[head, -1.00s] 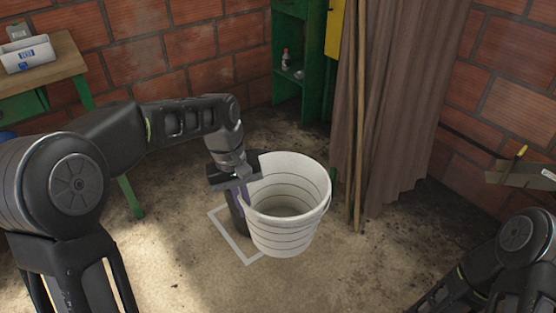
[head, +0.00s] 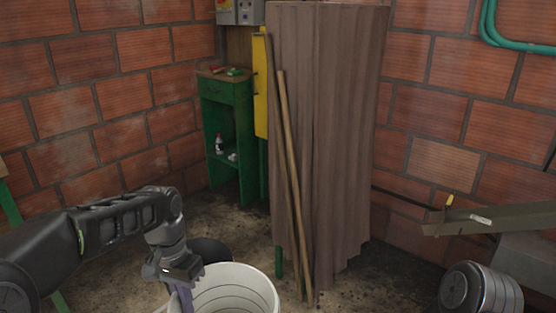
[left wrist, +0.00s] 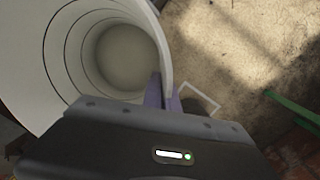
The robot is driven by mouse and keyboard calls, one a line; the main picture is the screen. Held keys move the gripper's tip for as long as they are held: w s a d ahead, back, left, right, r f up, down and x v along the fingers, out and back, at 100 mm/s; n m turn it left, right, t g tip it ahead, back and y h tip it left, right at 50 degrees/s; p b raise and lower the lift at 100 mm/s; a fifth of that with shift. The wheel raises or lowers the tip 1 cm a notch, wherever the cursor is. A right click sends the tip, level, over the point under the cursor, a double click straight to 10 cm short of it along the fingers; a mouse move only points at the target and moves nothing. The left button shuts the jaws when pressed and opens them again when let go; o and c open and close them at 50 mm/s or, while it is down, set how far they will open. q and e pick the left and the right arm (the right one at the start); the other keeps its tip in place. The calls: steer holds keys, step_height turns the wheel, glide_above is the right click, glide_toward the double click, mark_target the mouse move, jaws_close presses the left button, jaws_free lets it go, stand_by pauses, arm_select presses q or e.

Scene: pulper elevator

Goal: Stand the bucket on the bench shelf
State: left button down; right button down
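The white ribbed bucket (head: 240,290) is at the bottom of the head view, mouth up and cut off by the frame edge. My left gripper (head: 180,300) is at its left rim. In the left wrist view the purple fingers (left wrist: 162,95) sit on both sides of the bucket wall (left wrist: 70,60), and the bucket looks empty. The green bench (head: 226,95) with a low shelf (head: 228,158) stands in the back corner.
A white bottle (head: 219,144) and a small pale item stand on the bench shelf. A brown curtain (head: 330,130) and leaning wooden poles (head: 290,170) stand right of the bench. A metal beam (head: 490,220) juts in at right. A white floor outline (left wrist: 200,97) lies beside the bucket.

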arm_select(q)
steer(key=shift+w+m, duration=0.1)
steer(key=shift+m, duration=0.6)
steer(key=shift+w+d+f+m+g, duration=0.1)
steer(key=shift+f+m+g, duration=0.2)
steer(key=shift+f, duration=0.1)
steer(key=w+r+n+p, duration=0.2)
steer(key=r+n+p, duration=0.1)
steer(key=r+p, duration=0.4)
steer(key=w+r+n+p, duration=0.2)
steer(key=r+p, duration=0.5)
steer(key=p, duration=0.4)
steer(key=shift+w+n, duration=0.3)
steer(key=shift+n, duration=0.1)
steer(key=shift+f, duration=0.1)
